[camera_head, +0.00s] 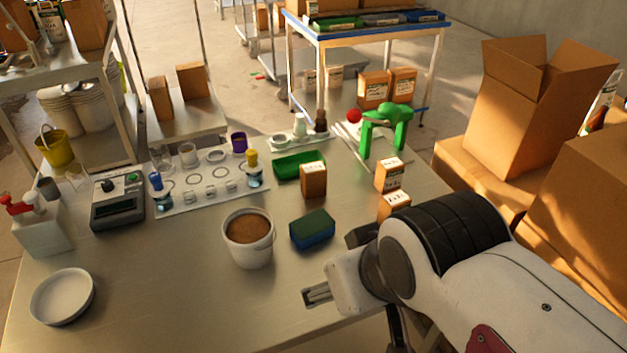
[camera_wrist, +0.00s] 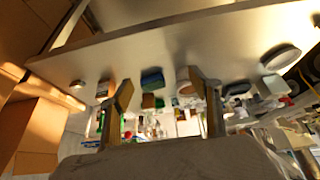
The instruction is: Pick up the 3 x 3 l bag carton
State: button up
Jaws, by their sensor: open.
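Small brown cartons with white labels stand on the table: one (camera_head: 313,181) beside the green tray, one (camera_head: 389,174) in front of the green arched stand, and one (camera_head: 394,206) partly hidden behind my arm. The labels are too small to read, so I cannot tell which is the 3 x 3 l bag carton. My gripper (camera_head: 318,295) is over the front edge of the table, apart from the cartons. In the wrist view, its fingers (camera_wrist: 163,90) are spread and empty. A carton (camera_wrist: 102,89) shows beyond the left finger there, and another (camera_wrist: 148,101) between the fingers.
A white bucket of brown material (camera_head: 248,240) and a green-and-blue sponge (camera_head: 312,230) stand near my gripper. A white plate (camera_head: 62,296), a scale (camera_head: 117,204) and a white rack with vessels (camera_head: 205,192) are to the left. The front middle of the table is clear.

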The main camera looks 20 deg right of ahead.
jog(key=w+d+f+t+h, duration=0.1)
jog(key=w+d+t, duration=0.15)
jog(key=w, duration=0.85)
jog(key=w+d+f+t, duration=0.15)
jog(key=w+d, duration=0.25)
jog(key=w, duration=0.6)
jog(key=t, duration=0.3)
send_near(316, 173)
jog(key=w, duration=0.3)
jog(key=shift+w+d+f+m+t, duration=0.1)
jog(key=shift+w+f+m+t, duration=0.15)
jog(key=shift+f, duration=0.25)
jog(key=shift+w+f+m+t, duration=0.15)
jog(key=shift+w+f, duration=0.2)
jog(key=shift+f, duration=0.2)
jog(key=shift+x, duration=1.3)
jog(key=shift+w, duration=0.1)
jog(key=shift+x, duration=2.5)
jog(key=shift+d+f, duration=0.1)
jog(key=shift+f, duration=0.05)
jog(key=c, duration=1.3)
